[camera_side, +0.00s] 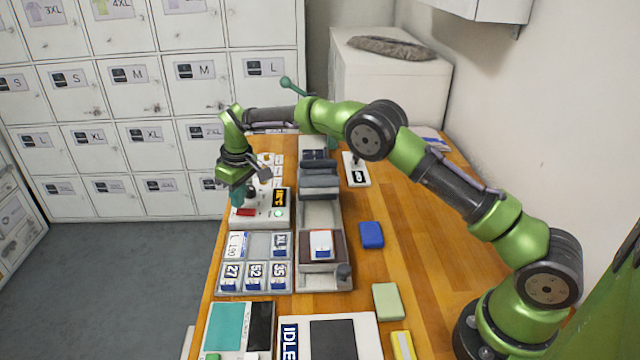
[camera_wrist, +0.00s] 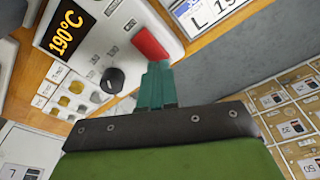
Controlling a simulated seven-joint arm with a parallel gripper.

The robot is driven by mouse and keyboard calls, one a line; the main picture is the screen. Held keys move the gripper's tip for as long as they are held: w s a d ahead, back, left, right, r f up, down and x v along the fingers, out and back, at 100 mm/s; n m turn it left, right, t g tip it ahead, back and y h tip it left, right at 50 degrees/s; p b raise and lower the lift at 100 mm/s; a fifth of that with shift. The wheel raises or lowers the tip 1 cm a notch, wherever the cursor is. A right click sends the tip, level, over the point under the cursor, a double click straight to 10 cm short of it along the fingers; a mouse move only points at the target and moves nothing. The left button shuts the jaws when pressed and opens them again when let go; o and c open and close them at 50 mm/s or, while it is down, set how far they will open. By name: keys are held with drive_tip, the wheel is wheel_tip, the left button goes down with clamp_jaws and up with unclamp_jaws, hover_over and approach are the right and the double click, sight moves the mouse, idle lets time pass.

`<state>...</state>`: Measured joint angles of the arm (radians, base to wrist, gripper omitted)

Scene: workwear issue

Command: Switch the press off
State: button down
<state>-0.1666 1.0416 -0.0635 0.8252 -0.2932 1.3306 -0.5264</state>
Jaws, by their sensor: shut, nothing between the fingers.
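The press control box (camera_side: 265,222) is pale, on the left edge of the bench. It carries a red switch (camera_side: 245,212), an orange-lit display (camera_side: 279,198) and a pale green lamp (camera_side: 278,213). In the wrist view the display (camera_wrist: 67,32) reads 190°C, and a black knob (camera_wrist: 112,80) sits below the red switch (camera_wrist: 151,43). My gripper (camera_side: 238,197) is shut and empty, with teal fingers over the box's left side. In the wrist view its fingertips (camera_wrist: 157,68) are right by the switch's lower end; I cannot tell whether they touch it.
The grey press (camera_side: 320,215) stands right of the box. A tray of number tags (camera_side: 255,290) lies in front of it. A blue block (camera_side: 371,235) and a green block (camera_side: 388,301) lie on the wooden bench (camera_side: 430,260). Lockers (camera_side: 140,100) stand at the back left.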

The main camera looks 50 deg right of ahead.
sight(245, 213)
drive_tip(key=shift+f, duration=0.8)
drive_tip(key=shift+r, duration=3.6)
drive_tip(key=shift+w, duration=0.1)
drive_tip(key=shift+s+d+f+m, duration=0.1)
drive_tip(key=shift+s+f+m, duration=0.15)
drive_tip(key=shift+s+f, duration=0.25)
drive_tip(key=shift+s+d+f+m, duration=0.1)
drive_tip(key=shift+s+f+m, duration=0.2)
drive_tip(key=shift+f, duration=0.3)
drive_tip(key=s+d+r+m+t+y, duration=0.1)
drive_tip(key=s+d+r+m, duration=0.1)
drive_tip(key=s+r, duration=0.55)
drive_tip(key=s+d+r+m+t, duration=0.15)
drive_tip(key=s+r, duration=0.35)
drive_tip(key=s, duration=0.6)
drive_tip(key=s+d+r+m+t, duration=0.1)
drive_tip(key=s, duration=0.7)
drive_tip(key=s+r+m+t, duration=0.1)
drive_tip(key=s+t, duration=0.1)
drive_tip(key=s, duration=0.7)
drive_tip(key=shift+s+d+r+y, duration=0.25)
drive_tip(key=shift+d+r+y, duration=0.05)
drive_tip(key=shift+d+r, duration=0.1)
